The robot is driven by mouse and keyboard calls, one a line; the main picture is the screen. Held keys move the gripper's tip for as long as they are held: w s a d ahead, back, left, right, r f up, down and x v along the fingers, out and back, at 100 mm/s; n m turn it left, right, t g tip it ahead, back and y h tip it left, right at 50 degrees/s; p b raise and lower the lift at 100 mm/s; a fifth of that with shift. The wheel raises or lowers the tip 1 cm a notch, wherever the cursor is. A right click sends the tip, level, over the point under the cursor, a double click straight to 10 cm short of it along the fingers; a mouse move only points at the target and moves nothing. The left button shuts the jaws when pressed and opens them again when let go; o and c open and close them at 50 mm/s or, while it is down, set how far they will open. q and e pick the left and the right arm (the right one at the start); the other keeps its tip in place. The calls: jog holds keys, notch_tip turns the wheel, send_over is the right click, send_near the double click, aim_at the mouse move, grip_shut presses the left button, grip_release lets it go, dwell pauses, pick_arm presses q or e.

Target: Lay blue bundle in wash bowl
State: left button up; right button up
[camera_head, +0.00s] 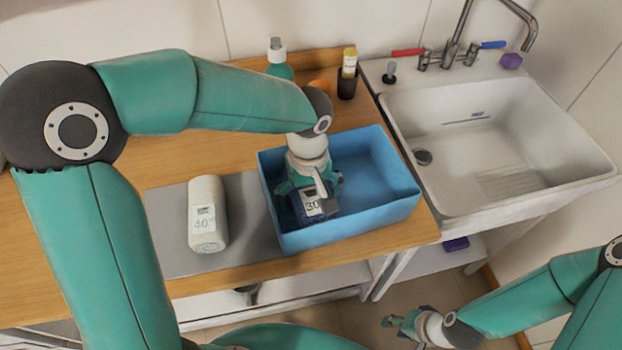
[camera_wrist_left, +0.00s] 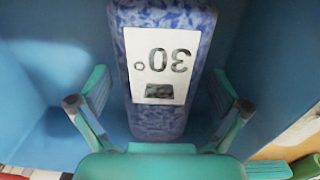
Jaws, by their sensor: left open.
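The blue bundle (camera_head: 325,211), dark blue and mottled with a white label reading 30, is inside the blue wash bowl (camera_head: 350,235), toward its left side. The wash bowl is a rectangular tub on the wooden counter. My left gripper (camera_head: 311,193) is down inside the bowl over the bundle and partly hides it. In the left wrist view the bundle (camera_wrist_left: 160,118) lies between the open fingers (camera_wrist_left: 160,92), with visible gaps on both sides. My right gripper (camera_head: 405,320) is low at the right, away from the bowl; its opening is unclear.
A pale rolled bundle (camera_head: 205,230) labelled 40 lies on a grey mat (camera_head: 165,235) left of the bowl. A white sink (camera_head: 500,140) with a tap is on the right. The bowl's right half is empty.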

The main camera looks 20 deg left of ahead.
aim_at(309, 189)
pick_arm(q)
notch_tip(309, 189, up, 12)
jog(key=shift+f, duration=0.15)
dwell(0.7)
